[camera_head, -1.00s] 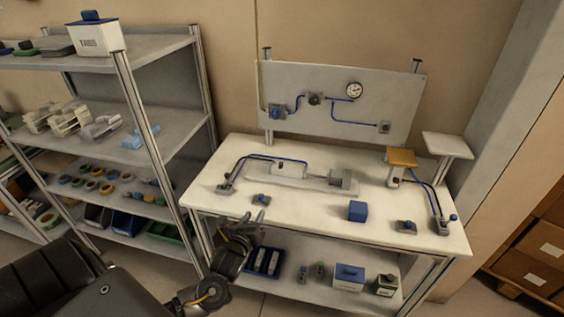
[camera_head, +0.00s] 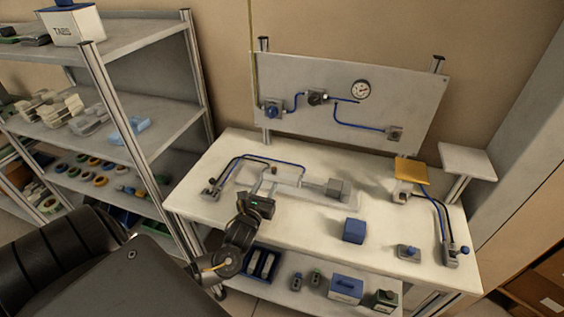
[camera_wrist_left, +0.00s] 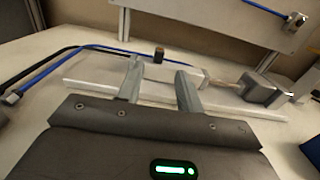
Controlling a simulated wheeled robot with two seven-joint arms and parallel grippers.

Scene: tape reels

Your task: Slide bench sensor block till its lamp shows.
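A white block (camera_head: 289,177) with a small dark cap (camera_head: 274,170) on top sits on a pale rail plate on the bench. A thin rod joins it to a grey block (camera_head: 339,187) on the right. In the left wrist view the white block (camera_wrist_left: 160,72) and its dark cap (camera_wrist_left: 158,54) lie just beyond the fingertips; no lit lamp shows on it. My left gripper (camera_head: 264,187) is open, in front of the block's left part. Its fingers (camera_wrist_left: 158,82) are apart and empty; I cannot tell if they touch the block. My right gripper is out of view.
Blue and black hoses arch behind the block from a small fitting (camera_head: 211,189). A blue cube (camera_head: 354,230) and a blue-button box (camera_head: 408,252) stand right on the bench. A gauge panel (camera_head: 420,95) rises behind. Shelving (camera_head: 150,150) stands left.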

